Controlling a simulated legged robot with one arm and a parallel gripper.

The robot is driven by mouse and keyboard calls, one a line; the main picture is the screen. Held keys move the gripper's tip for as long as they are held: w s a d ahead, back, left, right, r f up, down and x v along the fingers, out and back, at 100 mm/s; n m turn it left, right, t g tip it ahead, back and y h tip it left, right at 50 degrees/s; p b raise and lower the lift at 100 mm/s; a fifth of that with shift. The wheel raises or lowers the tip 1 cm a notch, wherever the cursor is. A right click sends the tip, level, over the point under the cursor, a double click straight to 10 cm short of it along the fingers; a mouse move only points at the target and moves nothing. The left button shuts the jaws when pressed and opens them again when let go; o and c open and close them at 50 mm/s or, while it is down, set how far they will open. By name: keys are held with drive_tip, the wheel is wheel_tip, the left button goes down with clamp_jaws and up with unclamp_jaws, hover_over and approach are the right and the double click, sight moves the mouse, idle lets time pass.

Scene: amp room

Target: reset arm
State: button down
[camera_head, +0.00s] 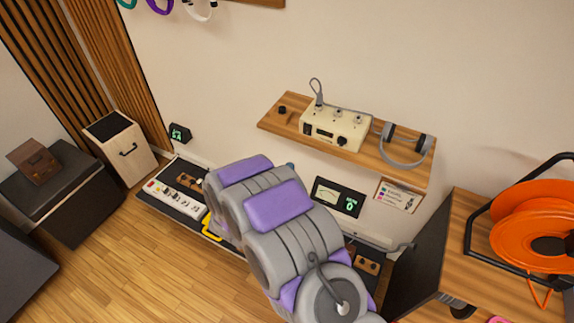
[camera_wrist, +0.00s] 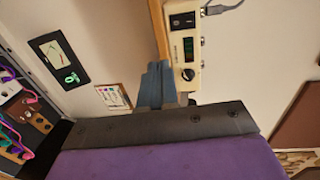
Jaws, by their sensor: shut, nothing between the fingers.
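My arm fills the lower middle of the head view, grey with purple pads, folded in front of the pedalboard area. My gripper (camera_wrist: 157,84) shows in the wrist view as blue-grey fingers, closed together with nothing between them. In that view its tips lie in front of the wooden wall shelf and beside the cream amplifier box (camera_wrist: 185,48). In the head view the gripper is mostly hidden behind my arm.
The wooden wall shelf (camera_head: 270,124) holds the cream box, a black knob and grey headphones (camera_head: 405,150). A pedalboard (camera_head: 150,200) lies below. An orange cable reel (camera_head: 535,222) stands on a wooden cabinet at right. The wooden floor (camera_head: 130,270) at lower left is clear.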

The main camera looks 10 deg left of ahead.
drive_tip(key=s+r+n+g+y, duration=0.7)
drive_tip(key=r+n+g+y, duration=0.15)
drive_tip(key=r+n, duration=0.3)
drive_tip(key=s+d+r+n+g+h, duration=0.1)
drive_tip(key=s+d+r+n+g, duration=0.1)
drive_tip(key=s+d, duration=0.5)
drive_tip(key=s+d+r+n+g+h, duration=0.1)
drive_tip(key=s+d+n+g, duration=0.3)
drive_tip(key=s, duration=1.2)
drive_tip(key=s+d+r+n+g+h, duration=0.1)
drive_tip(key=s+d+r+n+g, duration=0.1)
drive_tip(key=s+d, duration=0.9)
drive_tip(key=shift+s+r+n+g, duration=0.35)
drive_tip(key=shift+n+g, duration=0.1)
drive_tip(key=shift+n, duration=0.8)
